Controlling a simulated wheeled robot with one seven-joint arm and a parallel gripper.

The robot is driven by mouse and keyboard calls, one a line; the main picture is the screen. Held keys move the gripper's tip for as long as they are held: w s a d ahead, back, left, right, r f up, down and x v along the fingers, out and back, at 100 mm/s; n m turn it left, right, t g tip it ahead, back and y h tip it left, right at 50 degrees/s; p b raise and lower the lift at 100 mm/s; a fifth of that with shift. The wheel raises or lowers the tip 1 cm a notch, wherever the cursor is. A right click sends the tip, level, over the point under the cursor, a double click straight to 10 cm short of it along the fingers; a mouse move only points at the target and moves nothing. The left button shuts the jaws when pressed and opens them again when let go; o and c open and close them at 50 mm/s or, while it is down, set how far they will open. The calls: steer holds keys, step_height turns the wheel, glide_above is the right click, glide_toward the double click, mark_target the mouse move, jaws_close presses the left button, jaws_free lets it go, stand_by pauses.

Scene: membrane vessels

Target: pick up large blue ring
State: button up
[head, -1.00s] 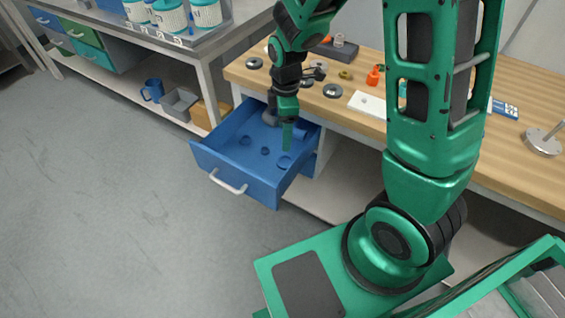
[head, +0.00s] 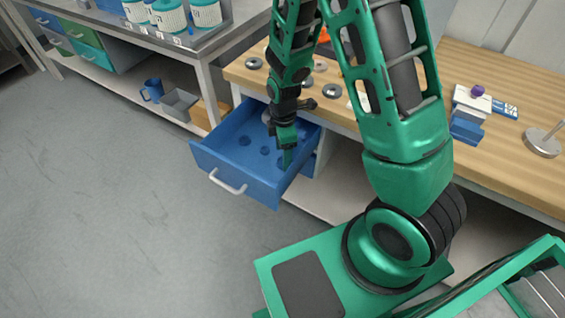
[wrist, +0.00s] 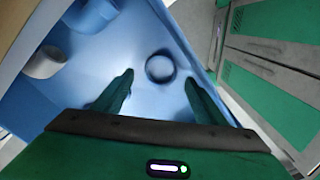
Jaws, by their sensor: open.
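A blue ring (wrist: 150,70) lies flat on the floor of the open blue drawer (head: 235,176). In the wrist view it sits just ahead of and between my two fingertips. My gripper (wrist: 159,77) is open and empty, pointing down into the drawer. In the head view my gripper (head: 288,158) is over the drawer's right part and hides much of the ring there. Whether the fingers touch the drawer floor is unclear.
The drawer's walls stand close around my gripper. A pale cup-like piece (wrist: 45,62) and a blue rounded piece (wrist: 92,15) are at the drawer's left in the wrist view. The wooden bench (head: 470,75) above holds dark discs, a blue block and a metal stand (head: 542,143).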

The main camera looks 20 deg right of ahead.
steer(key=shift+f, duration=1.15)
steer(key=shift+c, duration=0.3)
steer(key=c, duration=1.1)
steer(key=shift+o, duration=0.2)
steer(key=shift+r, duration=0.2)
step_height(320, 180, up, 14)
